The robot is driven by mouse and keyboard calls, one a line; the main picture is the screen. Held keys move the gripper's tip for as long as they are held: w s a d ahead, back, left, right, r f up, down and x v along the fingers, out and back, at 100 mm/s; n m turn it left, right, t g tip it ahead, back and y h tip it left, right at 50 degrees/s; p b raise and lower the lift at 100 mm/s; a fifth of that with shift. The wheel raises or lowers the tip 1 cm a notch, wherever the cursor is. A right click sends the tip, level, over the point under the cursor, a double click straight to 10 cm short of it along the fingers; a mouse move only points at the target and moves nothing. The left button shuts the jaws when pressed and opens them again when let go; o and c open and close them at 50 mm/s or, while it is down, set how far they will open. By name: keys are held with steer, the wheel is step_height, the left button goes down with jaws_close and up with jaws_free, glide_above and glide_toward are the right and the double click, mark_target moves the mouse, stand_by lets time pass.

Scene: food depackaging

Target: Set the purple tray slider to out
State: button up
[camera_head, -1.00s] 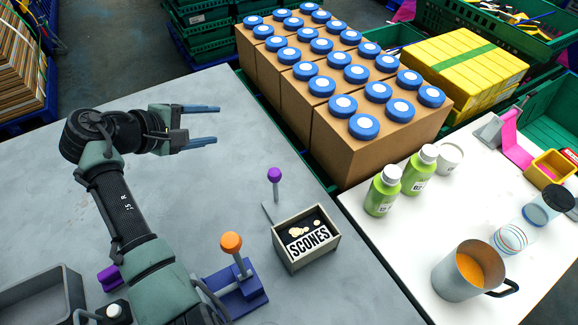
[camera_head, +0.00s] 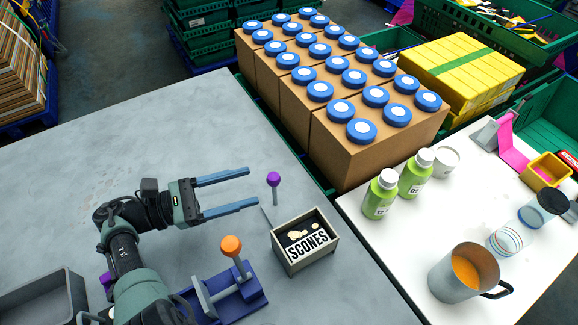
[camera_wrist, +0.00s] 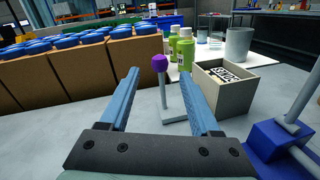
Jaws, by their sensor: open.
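A purple ball knob (camera_head: 273,179) tops a thin upright grey rod on the grey table, behind the scones box (camera_head: 306,245). In the wrist view the purple knob (camera_wrist: 159,62) stands ahead, lined up between my fingers, and its rod rises from a flat grey base (camera_wrist: 173,114). My gripper (camera_head: 252,186) is open and empty, its two blue fingers pointing right at the knob. The fingertips are a little left of the rod in the head view. I cannot tell how far the rod is from the fingertips in depth.
An orange-knobbed lever (camera_head: 231,246) on a blue base stands close below my gripper. Blue-capped cartons (camera_head: 345,150) line the table's far right edge. Green bottles (camera_head: 381,195) and a metal jug (camera_head: 466,273) stand on the white table. The grey table (camera_head: 110,155) is clear behind my arm.

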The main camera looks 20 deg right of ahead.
steer(key=d+p, duration=0.3)
steer(key=d, duration=0.7)
steer(key=shift+a, duration=0.1)
steer(key=shift+c, duration=0.3)
jaws_close()
stand_by(0.7)
